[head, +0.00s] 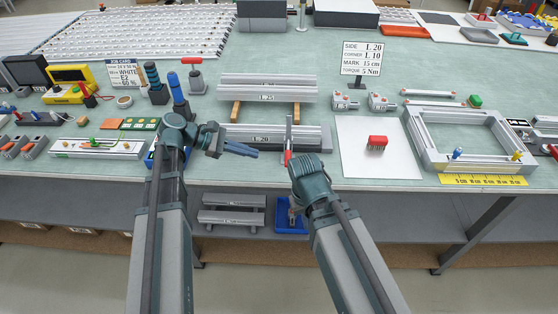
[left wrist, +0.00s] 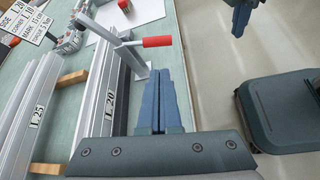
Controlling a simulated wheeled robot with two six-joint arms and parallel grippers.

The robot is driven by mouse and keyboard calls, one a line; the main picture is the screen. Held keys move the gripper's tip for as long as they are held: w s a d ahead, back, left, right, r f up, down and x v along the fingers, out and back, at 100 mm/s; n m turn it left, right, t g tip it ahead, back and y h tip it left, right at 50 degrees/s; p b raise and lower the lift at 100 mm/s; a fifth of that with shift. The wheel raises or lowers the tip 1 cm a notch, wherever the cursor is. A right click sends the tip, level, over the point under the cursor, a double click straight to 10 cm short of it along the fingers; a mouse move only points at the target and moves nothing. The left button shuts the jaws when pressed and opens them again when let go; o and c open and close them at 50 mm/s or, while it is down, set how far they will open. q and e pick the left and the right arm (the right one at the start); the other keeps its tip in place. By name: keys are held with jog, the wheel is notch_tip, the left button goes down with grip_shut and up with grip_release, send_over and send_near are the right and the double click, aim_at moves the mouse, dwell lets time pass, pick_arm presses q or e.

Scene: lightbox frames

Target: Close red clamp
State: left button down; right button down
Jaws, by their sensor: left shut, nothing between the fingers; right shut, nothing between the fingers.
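The red clamp's handle (head: 287,157) shows at the front end of an upright grey bar (head: 289,130), by the right end of the profile marked L 20 (head: 235,138). In the left wrist view the red handle (left wrist: 157,42) sticks out sideways on a grey lever. My left gripper (head: 257,153) is shut and empty, left of the handle; in its wrist view its fingertips (left wrist: 159,74) lie just below the handle in the picture, apart from it. My right gripper's body (head: 312,172) is right of the handle; its fingers are hidden in the head view. The left wrist view shows them shut (left wrist: 238,28).
A white sheet (head: 350,170) with a red block (head: 376,143) lies to the right. A grey frame (head: 415,135) stands beyond it. The L 25 profile (head: 265,88) rests on wooden blocks behind. A blue-handled tool (head: 178,90) stands left, and a blue bin (head: 291,226) sits below.

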pick_arm(q)
jog(key=b+x, duration=0.4)
jog(key=x, duration=0.4)
jog(key=shift+d+f, duration=0.25)
jog(key=shift+f, duration=0.05)
jog(key=shift+w+d+f+b, duration=0.1)
jog(key=shift+d+f+b, duration=0.15)
jog(key=shift+d+b, duration=0.35)
